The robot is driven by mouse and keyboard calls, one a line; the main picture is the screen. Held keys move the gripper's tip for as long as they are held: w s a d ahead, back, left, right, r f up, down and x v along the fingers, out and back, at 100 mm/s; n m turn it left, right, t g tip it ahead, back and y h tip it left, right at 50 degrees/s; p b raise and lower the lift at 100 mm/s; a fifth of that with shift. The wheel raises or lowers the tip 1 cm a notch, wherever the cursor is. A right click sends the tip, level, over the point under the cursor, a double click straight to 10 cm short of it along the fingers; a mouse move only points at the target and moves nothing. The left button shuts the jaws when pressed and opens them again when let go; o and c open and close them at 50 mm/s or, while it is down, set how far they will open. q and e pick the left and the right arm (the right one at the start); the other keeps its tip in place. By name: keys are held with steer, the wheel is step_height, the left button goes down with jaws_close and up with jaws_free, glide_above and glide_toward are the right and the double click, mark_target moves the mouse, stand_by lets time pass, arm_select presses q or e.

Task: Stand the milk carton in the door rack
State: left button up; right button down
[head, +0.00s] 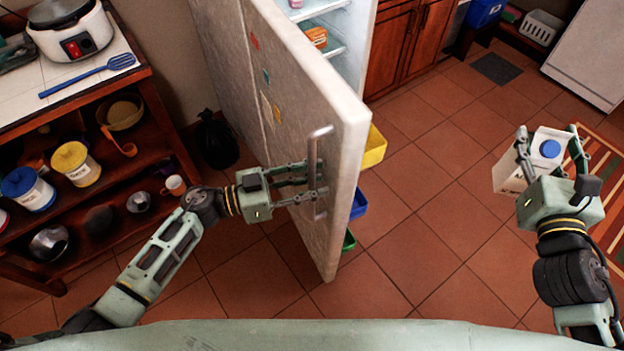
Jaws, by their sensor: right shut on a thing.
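The white milk carton (507,172) with a blue cap is at the right, held upright or nearly so in my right gripper (549,142), whose fingers are shut on its two sides. The fridge door (290,90) stands open, its outer face towards the left. Door racks show past its edge: yellow (374,148), blue (359,204) and green (349,240); their insides are mostly hidden by the door. My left gripper (318,182) is at the door handle (317,150), its fingers spread apart, one above the other, with the handle between or beside them.
The fridge interior (335,30) shows shelves with food. A wooden shelf unit (150,75) with canisters and a rice cooker (70,30) stands left. A black bag (216,140) lies behind the door. The tiled floor (430,230) between door and carton is clear.

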arm_select(q)
jaws_close()
stand_by(0.3)
stand_by(0.4)
